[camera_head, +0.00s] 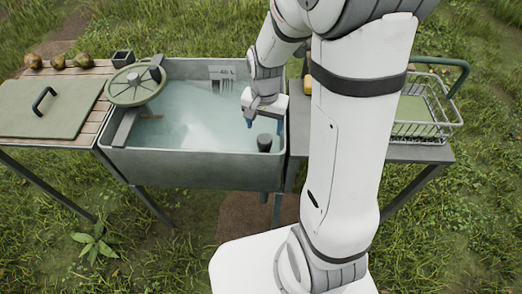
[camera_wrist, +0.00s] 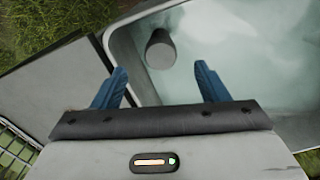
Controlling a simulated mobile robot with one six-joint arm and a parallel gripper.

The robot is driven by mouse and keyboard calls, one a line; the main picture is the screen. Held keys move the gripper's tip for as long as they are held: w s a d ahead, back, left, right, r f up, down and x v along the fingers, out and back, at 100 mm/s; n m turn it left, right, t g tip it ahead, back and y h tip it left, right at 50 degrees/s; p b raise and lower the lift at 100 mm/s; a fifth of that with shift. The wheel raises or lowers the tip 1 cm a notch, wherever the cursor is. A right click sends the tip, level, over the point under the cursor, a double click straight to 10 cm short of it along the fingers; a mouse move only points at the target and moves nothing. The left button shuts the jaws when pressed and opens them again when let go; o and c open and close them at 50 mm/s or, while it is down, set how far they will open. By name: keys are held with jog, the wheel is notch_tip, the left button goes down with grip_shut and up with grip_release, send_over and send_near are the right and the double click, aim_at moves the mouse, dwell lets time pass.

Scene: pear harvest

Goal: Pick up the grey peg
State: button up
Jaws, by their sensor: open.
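The grey peg (camera_head: 265,142) is a short dark grey cylinder standing in the water at the front right corner of the basin. Its round top and side also show in the wrist view (camera_wrist: 160,50), just beyond the gap between my fingertips. My gripper (camera_head: 265,124) has blue fingers and hangs over the right side of the basin. In the wrist view my gripper (camera_wrist: 160,73) is open with nothing between its fingers. I cannot tell its exact height above the peg.
The grey basin (camera_head: 190,168) holds cloudy water, and its wall is close to the peg. A round green lid or wheel (camera_head: 137,86) sits at its back left. A wire rack (camera_head: 425,130) stands on the right table. A wooden table with a green board (camera_head: 45,115) and several pears is left.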

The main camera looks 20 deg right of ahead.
aim_at(264, 138)
jog(key=f, duration=0.8)
jog(key=shift+w+d, duration=0.15)
jog(key=shift+w, duration=0.2)
grip_shut()
dwell(0.4)
